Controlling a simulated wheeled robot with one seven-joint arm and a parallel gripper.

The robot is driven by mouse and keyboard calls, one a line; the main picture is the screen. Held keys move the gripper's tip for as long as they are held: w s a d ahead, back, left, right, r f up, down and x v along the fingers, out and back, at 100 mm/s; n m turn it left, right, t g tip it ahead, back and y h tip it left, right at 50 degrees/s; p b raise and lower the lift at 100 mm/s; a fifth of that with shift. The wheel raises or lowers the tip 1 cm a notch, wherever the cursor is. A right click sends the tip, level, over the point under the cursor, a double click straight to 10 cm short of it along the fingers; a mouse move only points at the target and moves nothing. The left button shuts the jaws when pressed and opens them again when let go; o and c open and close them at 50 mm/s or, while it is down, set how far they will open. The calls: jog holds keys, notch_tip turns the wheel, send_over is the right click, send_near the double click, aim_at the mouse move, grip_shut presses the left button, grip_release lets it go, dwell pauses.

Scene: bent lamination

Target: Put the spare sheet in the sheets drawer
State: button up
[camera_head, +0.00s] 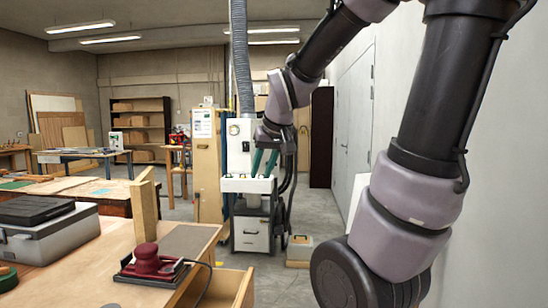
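My gripper (264,163) is at the end of my arm, pointing down in front of the white dust-extractor cabinet. Its two teal fingers stand apart with no object visible between them. A flat grey-brown sheet (191,241) lies on the workbench behind the red sander (153,262); I cannot tell if it is the spare sheet. A wooden drawer (243,289) stands pulled out from the bench's right side. Its label and contents are not visible, so I cannot confirm it is the sheets drawer.
The workbench (95,284) carries a grey toolbox (47,235) and an upright wooden board (147,208). The white extractor cabinet (252,234) has two front panels. A small box (300,249) stands on the floor beside it.

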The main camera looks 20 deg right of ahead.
jog(key=s+r+m, duration=0.1)
jog(key=s+r, duration=0.1)
jog(key=s, duration=0.3)
jog(key=s+a+r+m+y, duration=0.1)
jog(key=s+r+m, duration=0.1)
jog(key=s, duration=0.4)
jog(key=shift+a+r+t, duration=0.3)
jog(key=shift+r, duration=0.15)
dwell(0.4)
